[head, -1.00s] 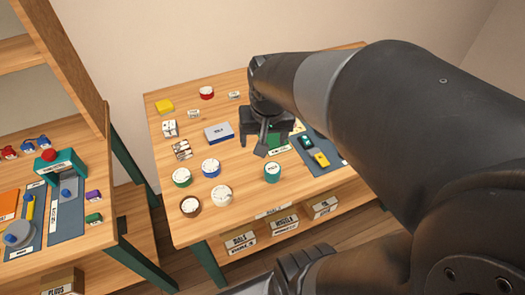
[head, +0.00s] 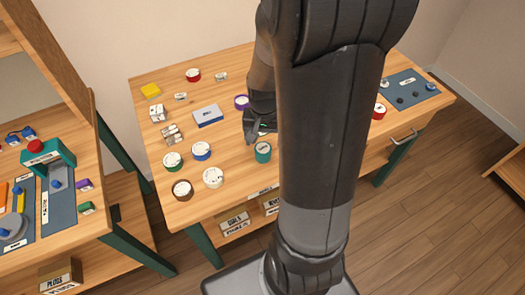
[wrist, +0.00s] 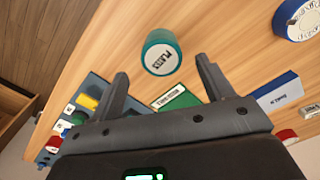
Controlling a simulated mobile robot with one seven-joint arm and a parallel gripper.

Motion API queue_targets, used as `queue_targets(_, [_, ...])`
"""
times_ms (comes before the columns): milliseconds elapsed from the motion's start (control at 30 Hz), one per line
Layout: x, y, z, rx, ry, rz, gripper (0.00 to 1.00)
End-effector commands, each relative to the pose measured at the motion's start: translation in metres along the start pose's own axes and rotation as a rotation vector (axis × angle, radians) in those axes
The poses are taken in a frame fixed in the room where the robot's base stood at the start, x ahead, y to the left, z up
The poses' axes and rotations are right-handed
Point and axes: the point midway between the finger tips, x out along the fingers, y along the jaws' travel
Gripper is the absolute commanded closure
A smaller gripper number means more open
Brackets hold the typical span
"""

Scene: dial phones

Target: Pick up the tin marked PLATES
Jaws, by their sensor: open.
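The tin marked PLATES (wrist: 161,55) is a round teal tin with a white lid label. In the wrist view it stands on the wooden table, just beyond my fingertips and roughly centred between them. In the head view the teal tin (head: 263,154) stands near the table's front edge, left of my arm. My gripper (wrist: 162,72) is open with nothing between its fingers. In the head view my gripper (head: 262,132) is just behind the tin, partly hidden by my arm.
A blue-white box (head: 208,115) and a purple round thing (head: 241,102) lie behind.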

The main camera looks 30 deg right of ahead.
Motion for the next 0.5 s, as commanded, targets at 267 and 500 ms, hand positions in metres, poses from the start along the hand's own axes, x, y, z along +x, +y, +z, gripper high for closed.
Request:
queue_targets(267, [0.023,-0.001,0.002,-0.001,-0.004,0.001,0.26])
queue_targets(500, [0.051,-0.002,0.001,0.000,-0.002,0.001,0.26])
